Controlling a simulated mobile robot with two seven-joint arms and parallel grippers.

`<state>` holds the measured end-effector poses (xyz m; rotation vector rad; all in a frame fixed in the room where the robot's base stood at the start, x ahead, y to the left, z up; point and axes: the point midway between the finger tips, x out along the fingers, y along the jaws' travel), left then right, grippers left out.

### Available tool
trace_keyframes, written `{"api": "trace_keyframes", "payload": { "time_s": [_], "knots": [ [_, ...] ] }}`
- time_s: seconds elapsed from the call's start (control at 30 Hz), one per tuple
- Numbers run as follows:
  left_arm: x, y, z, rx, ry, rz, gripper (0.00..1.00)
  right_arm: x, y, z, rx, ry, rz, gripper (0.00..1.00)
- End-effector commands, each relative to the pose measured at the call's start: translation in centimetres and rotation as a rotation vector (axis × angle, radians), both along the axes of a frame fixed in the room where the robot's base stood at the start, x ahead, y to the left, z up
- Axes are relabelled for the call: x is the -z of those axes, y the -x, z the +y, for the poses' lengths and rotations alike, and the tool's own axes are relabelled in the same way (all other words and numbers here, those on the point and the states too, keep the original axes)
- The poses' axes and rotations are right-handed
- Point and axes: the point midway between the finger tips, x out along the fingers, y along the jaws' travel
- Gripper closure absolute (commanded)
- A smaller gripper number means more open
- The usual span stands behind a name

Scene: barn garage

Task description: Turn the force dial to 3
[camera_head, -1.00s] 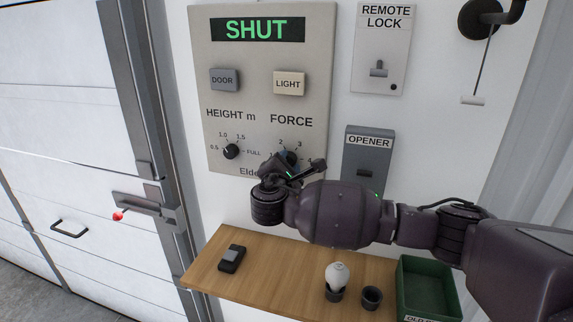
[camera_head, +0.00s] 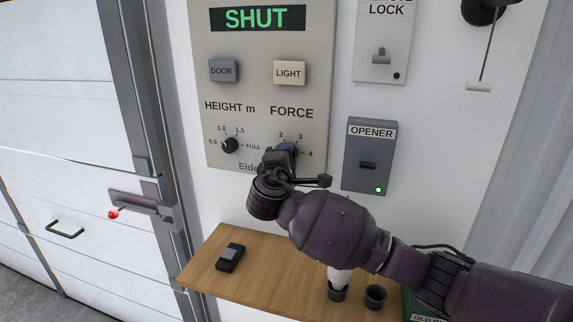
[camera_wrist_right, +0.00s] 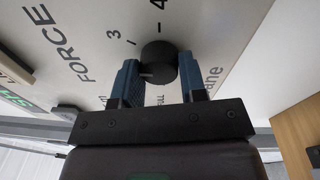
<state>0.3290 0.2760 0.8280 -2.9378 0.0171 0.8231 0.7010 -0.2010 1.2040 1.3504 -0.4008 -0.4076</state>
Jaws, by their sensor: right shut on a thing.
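The force dial (camera_wrist_right: 158,58) is a round black knob on the beige control panel (camera_head: 262,45). My right gripper (camera_wrist_right: 161,78) is shut on it, with one blue finger on each side. A pale line on the knob shows beside the left finger in the wrist view; I cannot tell which number it points at. The marks 3 and 4 show beyond the knob there. In the head view, my right gripper (camera_head: 286,150) covers most of the dial below the word FORCE, with 2, 3 and 4 visible around it. My left gripper is not in view.
The height dial (camera_head: 231,145) is left of the force dial, with the door button (camera_head: 223,71) and light button (camera_head: 289,73) above. The opener box (camera_head: 369,160) is at right. A wooden shelf (camera_head: 205,272) below holds a black device (camera_head: 230,257) and cups.

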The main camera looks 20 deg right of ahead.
Motion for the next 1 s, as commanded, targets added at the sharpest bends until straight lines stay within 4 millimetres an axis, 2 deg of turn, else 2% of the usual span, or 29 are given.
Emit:
{"api": "trace_keyframes", "payload": {
  "time_s": [0.03,0.5,1.0],
  "knots": [
    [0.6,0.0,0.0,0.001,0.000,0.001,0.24,0.6,0.0,0.1,-0.001,-0.042,-0.020,0.85],
    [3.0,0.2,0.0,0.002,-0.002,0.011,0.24,0.4,0.0,0.1,0.000,-0.327,-0.214,0.85],
    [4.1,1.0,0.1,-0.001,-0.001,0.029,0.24,0.1,0.0,0.1,-0.001,-0.414,-0.276,0.85]
  ]
}}
